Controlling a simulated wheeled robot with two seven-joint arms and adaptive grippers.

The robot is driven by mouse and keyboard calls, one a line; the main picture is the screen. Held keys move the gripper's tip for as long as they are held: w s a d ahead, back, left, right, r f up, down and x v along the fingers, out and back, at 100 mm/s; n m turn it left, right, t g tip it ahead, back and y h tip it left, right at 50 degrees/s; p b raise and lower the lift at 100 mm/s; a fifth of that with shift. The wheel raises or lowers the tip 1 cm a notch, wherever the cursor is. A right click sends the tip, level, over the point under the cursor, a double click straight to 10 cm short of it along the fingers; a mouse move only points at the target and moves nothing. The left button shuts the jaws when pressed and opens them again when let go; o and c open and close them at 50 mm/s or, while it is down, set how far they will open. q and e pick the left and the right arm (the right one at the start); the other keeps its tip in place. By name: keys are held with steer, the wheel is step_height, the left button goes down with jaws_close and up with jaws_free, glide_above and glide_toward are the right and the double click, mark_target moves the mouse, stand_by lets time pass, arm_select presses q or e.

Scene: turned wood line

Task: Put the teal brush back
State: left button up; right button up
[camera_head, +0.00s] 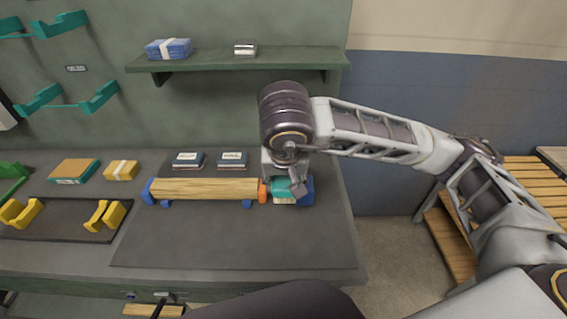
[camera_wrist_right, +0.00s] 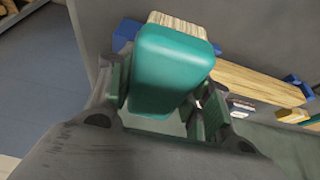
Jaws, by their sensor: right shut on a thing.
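The teal brush (camera_head: 283,187) is in my right gripper (camera_head: 286,183) at the right end of the turned wood piece. In the right wrist view the brush (camera_wrist_right: 172,62) fills the middle, with its teal back toward the camera and pale bristles beyond. The fingers of my right gripper (camera_wrist_right: 163,98) are shut on it from both sides. In the head view the gripper hides part of the brush. I cannot tell whether the bristles touch anything. My left gripper is not in view.
A wooden bar (camera_head: 205,188) rests on blue supports, with an orange part at its right end. Two small labelled boxes (camera_head: 232,158) stand behind it. A shelf (camera_head: 290,62) overhangs the back. Teal hooks (camera_head: 99,97) and yellow cradles (camera_head: 107,215) are left. The dark mat (camera_head: 225,240) is clear in front.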

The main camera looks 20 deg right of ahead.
steer(key=w+d+p, duration=0.1)
steer(key=w+d, duration=0.2)
steer(key=w, duration=0.6)
steer(key=w+d+p, duration=0.1)
steer(key=w+d, duration=0.1)
steer(key=w, duration=0.8)
steer(key=f, duration=0.7)
steer(key=shift+s+d+f, duration=0.15)
steer(key=shift+s+d, duration=0.05)
steer(key=shift+s, duration=0.05)
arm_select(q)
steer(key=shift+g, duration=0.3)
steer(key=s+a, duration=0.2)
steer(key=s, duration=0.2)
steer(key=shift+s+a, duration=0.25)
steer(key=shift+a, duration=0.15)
arm_select(e)
steer(key=shift+f, duration=0.4)
steer(key=shift+f, duration=1.4)
steer(key=shift+w+d+f+p, duration=0.1)
steer(key=shift+w+f+p, duration=0.2)
steer(key=shift+w+p, duration=0.05)
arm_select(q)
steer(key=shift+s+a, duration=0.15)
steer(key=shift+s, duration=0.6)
